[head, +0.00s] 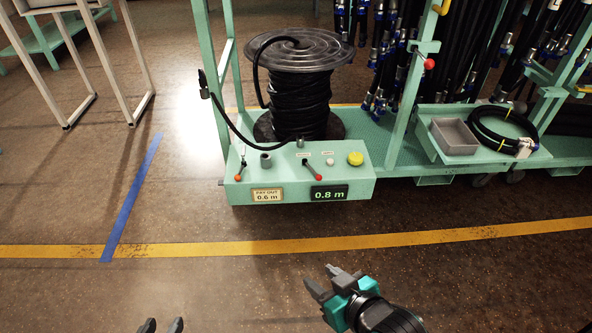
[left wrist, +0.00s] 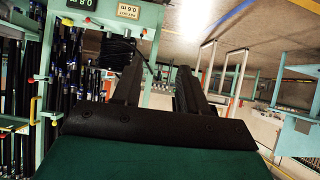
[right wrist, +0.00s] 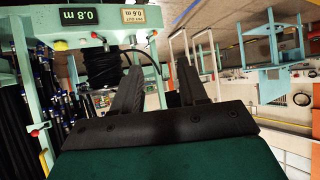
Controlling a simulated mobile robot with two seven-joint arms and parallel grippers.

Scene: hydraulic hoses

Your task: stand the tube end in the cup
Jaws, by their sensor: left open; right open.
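A black tube (head: 232,126) runs from a fitting on the teal control box (head: 350,188) and curves left and up to its dark end (head: 203,84), beside the rack's left post. A small grey cup (head: 265,160) stands on the box top, left of a red-tipped lever. My left gripper (head: 161,325) is open and empty at the bottom edge of the head view. My right gripper (head: 322,281) is open and empty above the floor, in front of the box. Both are well apart from the tube and cup. The wrist views show empty jaws.
A spool (head: 300,85) of black hose stands behind the box. A grey bin (head: 455,136) and a coiled hose (head: 503,130) lie on a shelf at right. Hanging hoses fill the rack behind. The floor in front, with a yellow line (head: 420,237), is clear.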

